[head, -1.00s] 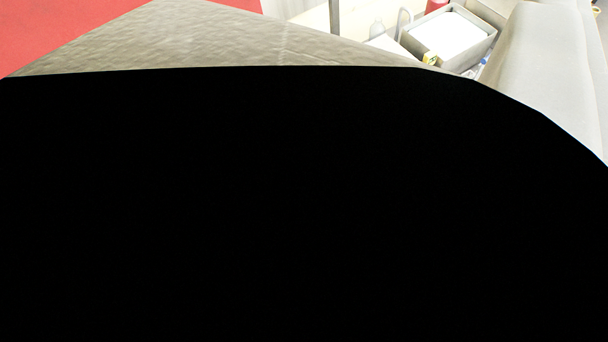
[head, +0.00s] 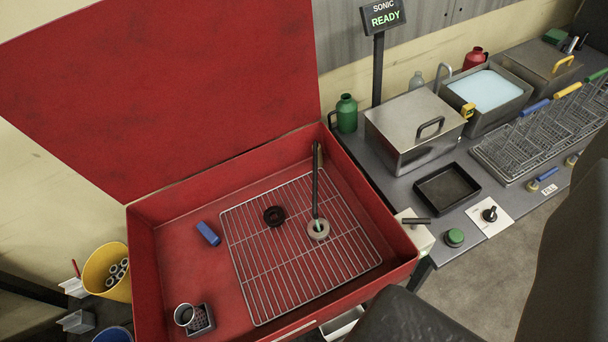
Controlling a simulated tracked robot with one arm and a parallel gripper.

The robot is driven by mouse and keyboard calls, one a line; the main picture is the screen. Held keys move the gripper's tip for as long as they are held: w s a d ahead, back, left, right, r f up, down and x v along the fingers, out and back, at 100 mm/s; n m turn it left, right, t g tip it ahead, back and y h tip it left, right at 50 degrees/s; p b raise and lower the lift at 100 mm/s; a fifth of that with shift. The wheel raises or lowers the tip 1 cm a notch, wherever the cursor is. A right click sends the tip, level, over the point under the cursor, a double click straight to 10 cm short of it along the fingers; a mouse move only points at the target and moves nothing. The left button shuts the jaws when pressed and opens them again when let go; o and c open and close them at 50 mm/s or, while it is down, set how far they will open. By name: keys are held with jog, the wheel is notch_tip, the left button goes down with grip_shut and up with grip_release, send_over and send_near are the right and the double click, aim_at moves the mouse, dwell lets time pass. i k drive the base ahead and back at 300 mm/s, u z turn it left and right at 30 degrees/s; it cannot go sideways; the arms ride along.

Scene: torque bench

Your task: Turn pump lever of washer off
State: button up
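The washer (head: 226,165) is a red open tub with its big red lid (head: 170,90) raised. A wire rack (head: 255,275) lies in it, with a dark ring (head: 274,216) and a pale ring-shaped part (head: 319,230) on it. A dark upright spout stands over the pale part, with a light streak below its tip. A small pale box (head: 412,237) at the tub's right outer side carries a dark bar-shaped lever (head: 416,222), lying roughly level; it looks like the pump lever. My gripper's fingers are not seen; dark shapes at lower right look like my arm.
Right of the washer, a grey bench holds a lidded steel tank (head: 408,125), a black tray (head: 446,188), a green button (head: 454,237), a black knob (head: 490,214) and wire baskets (head: 540,125). A yellow bucket (head: 107,270) stands left. A blue block (head: 208,234) lies in the tub.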

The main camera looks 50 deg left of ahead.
aim_at(414, 222)
jog(key=k, duration=1.2)
jog(key=u, duration=0.7)
jog(key=i, duration=1)
jog(key=z, duration=0.05)
